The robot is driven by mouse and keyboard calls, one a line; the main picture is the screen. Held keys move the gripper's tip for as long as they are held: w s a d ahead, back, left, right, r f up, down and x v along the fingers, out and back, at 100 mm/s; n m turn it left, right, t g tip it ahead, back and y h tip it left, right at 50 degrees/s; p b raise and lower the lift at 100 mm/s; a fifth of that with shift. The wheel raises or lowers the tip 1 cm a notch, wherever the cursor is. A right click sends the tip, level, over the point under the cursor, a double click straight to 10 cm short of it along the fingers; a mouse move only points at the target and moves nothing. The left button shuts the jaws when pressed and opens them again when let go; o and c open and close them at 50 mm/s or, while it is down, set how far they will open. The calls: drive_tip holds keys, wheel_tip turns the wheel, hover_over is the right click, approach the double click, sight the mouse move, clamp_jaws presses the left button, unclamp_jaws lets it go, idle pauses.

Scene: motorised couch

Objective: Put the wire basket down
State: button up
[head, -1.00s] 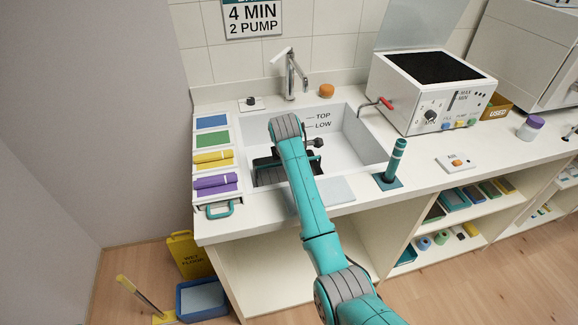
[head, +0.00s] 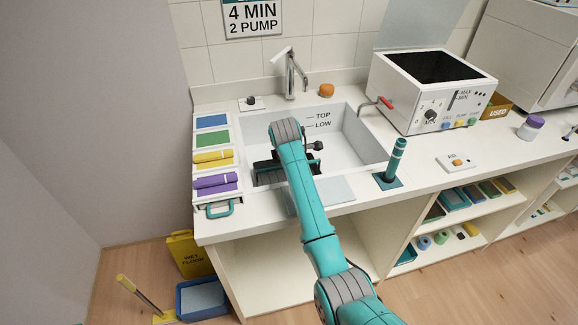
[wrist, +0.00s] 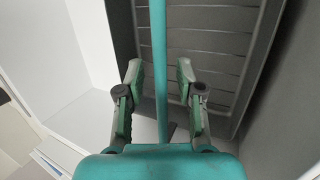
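The wire basket shows in the wrist view as a dark grey slatted floor and wall (wrist: 215,45) with a teal handle bar running lengthwise above it. My gripper (wrist: 159,72) has its two fingers on either side of this bar, with a visible gap on both sides. In the head view a dark part of the basket (head: 264,167) shows inside the white sink (head: 352,152), low at its front left. My arm hides much of the basket and most of my gripper there. Whether the basket touches the sink bottom cannot be told.
A tap (head: 291,75) stands behind the sink. A white machine with a dark top (head: 430,85) stands to the right. Coloured cloths (head: 214,158) lie at the left. A teal cylinder (head: 395,160) stands at the sink's front right corner. The sink's right half is clear.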

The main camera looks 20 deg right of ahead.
drive_tip(key=v, duration=1.1)
drive_tip(key=shift+s+r, duration=0.25)
